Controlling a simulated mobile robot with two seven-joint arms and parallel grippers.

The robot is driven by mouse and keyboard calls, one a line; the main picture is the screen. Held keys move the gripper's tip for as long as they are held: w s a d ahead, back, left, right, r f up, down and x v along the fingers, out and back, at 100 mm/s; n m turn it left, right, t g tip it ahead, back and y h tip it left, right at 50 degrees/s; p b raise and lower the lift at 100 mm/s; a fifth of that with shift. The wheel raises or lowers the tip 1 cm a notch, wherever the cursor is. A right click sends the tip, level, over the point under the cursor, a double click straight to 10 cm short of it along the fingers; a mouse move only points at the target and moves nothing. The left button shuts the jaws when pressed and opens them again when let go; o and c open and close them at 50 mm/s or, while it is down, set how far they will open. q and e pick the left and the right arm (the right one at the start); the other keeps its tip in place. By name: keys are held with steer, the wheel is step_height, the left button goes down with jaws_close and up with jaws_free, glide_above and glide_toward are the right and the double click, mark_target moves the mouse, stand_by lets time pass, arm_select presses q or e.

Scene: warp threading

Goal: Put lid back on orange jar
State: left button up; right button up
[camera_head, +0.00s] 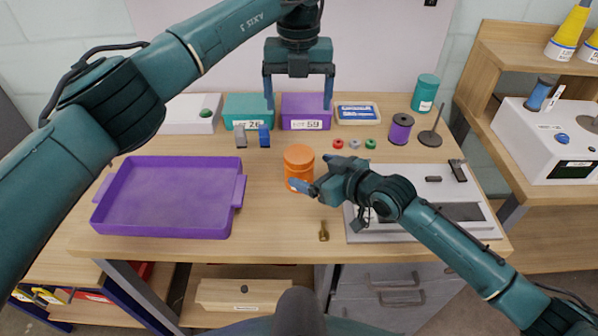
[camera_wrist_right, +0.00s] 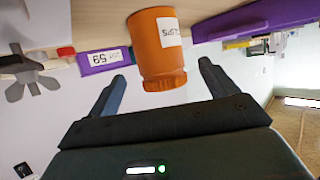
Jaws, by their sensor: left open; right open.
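The orange jar (camera_head: 299,172) stands upright on the table, right of the purple tray. An orange lid (camera_head: 298,154) appears to sit on its top; the right wrist view shows this ribbed lid (camera_wrist_right: 165,81) and a white label on the jar body (camera_wrist_right: 152,40). My right gripper (camera_head: 316,173) is open at the jar's right side, its fingers pointing at the jar. In the wrist view the jar shows between the fingertips (camera_wrist_right: 161,72), with gaps on both sides. My left gripper (camera_head: 298,104) is open and empty, higher up and behind the jar.
The purple tray (camera_head: 165,230) is empty at left. Behind stand a teal bin (camera_head: 240,104), a purple bin (camera_head: 306,124), small blocks (camera_head: 264,136) and a purple spool (camera_head: 400,130). A grey panel (camera_head: 360,232) lies under my right arm. A small brass piece (camera_head: 324,231) lies in front.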

steer(key=v, duration=0.9)
steer(key=shift+s, duration=0.1)
